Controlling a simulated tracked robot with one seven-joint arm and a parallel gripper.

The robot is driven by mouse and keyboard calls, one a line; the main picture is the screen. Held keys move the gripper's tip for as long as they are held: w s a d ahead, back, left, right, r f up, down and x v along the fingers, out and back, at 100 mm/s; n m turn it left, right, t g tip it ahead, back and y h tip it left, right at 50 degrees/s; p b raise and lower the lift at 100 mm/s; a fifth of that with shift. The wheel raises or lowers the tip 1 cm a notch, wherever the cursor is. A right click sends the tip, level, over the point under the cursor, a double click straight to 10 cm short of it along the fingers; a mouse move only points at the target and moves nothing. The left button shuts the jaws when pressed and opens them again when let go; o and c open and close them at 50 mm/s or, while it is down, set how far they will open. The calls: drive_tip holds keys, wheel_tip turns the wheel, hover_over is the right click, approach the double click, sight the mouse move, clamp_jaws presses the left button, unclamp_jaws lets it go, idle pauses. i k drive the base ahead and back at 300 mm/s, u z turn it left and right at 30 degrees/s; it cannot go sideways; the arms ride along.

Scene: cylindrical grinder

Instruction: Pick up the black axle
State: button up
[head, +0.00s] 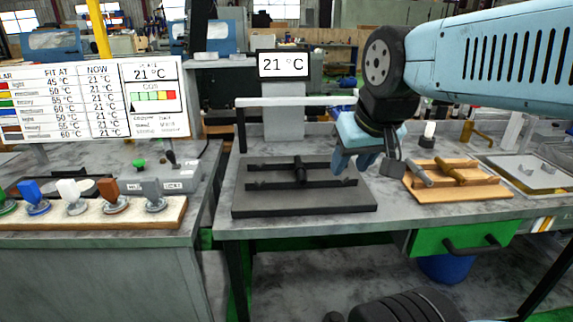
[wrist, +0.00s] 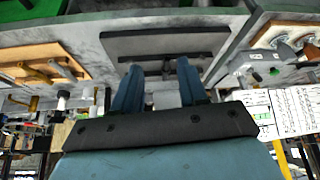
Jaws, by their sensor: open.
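The black axle (head: 301,173) lies front to back across two dark rails on a dark grey tray (head: 300,205) on the grey bench. It is hard to tell from the rails in colour. My gripper (head: 354,170) hangs open and empty, pointing down, above and to the right of the axle. In the wrist view my open gripper (wrist: 158,70) shows its two blue fingers apart, with the dark tray (wrist: 165,43) beyond them. A dark part of the rails or axle shows between the fingertips; I cannot tell which.
A wooden tray (head: 465,192) with a grey axle (head: 419,174) and a brass axle (head: 452,172) stands to the right. A rack of coloured knob-like pieces (head: 75,205) is at left.

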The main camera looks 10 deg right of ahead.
sight(300, 170)
drive_tip(key=u, duration=0.9)
drive_tip(key=i, duration=0.15)
drive_tip(key=z, duration=2.8)
drive_tip(key=k, duration=1.2)
drive_tip(key=u, duration=0.4)
drive_tip(key=i, duration=1)
drive_tip(key=u, duration=0.1)
